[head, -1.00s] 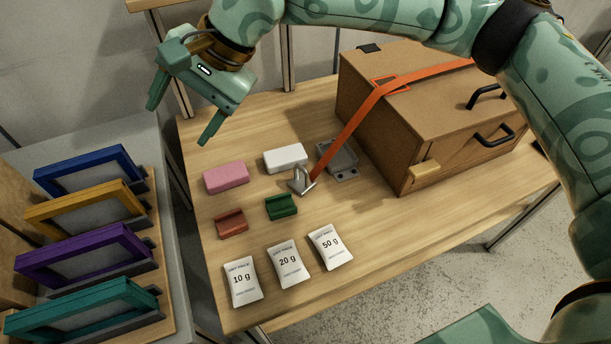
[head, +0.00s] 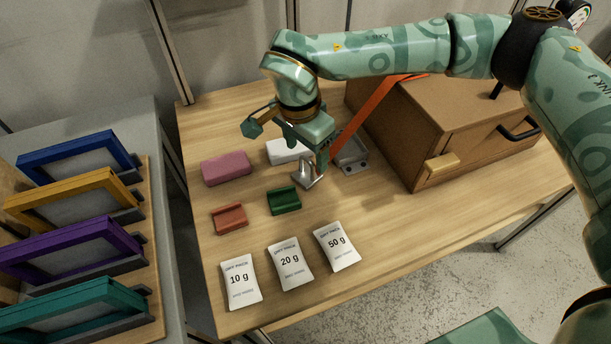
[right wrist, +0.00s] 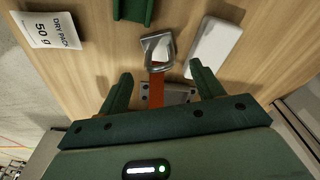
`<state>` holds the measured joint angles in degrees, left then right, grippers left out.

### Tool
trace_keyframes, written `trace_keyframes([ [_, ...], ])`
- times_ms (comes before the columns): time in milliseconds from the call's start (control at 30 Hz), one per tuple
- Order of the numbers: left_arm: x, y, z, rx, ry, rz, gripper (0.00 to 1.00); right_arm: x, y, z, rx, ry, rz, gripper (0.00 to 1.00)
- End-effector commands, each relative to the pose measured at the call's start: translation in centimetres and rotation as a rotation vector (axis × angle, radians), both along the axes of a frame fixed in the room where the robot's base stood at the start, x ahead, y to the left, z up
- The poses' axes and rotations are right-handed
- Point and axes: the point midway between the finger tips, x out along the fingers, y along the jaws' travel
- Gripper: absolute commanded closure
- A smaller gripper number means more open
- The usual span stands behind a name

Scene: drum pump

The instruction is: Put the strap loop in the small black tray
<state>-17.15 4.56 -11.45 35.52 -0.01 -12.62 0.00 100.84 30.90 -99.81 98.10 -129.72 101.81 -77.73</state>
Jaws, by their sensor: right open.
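My right gripper (head: 286,150) is open and empty above the table, close to the loop. In the right wrist view the loop (right wrist: 158,50) lies just beyond the open fingertips (right wrist: 161,72). The tray is partly hidden by the strap and fingers. My left gripper is out of view.
A brown wooden box (head: 440,125) carries the strap behind the tray. A white block (head: 288,151), a pink block (head: 226,168), a green holder (head: 284,200) and a red holder (head: 229,217) lie nearby. Dry packs (head: 290,262) lie in front. Coloured frames (head: 75,200) stand left.

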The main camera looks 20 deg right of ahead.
Motion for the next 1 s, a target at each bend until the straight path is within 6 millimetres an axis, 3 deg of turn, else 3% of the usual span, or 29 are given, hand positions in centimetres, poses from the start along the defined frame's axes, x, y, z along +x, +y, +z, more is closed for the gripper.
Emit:
trace_keyframes([
  [167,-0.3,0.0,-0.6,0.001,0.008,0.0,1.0,0.0,-0.1,-1.3,0.002,0.003,0.0,0.34],
  [400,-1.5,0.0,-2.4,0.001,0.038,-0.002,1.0,0.2,-0.5,-5.4,0.001,0.006,-0.001,0.34],
  [667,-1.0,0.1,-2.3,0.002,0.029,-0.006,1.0,0.3,-0.5,-5.4,0.001,-0.002,0.0,0.34],
  [867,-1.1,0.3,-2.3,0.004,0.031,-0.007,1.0,0.2,-0.5,-5.5,0.0,-0.001,0.001,0.85],
  [1000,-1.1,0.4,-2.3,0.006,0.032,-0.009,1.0,0.3,-0.5,-5.4,0.001,-0.002,0.001,0.89],
])
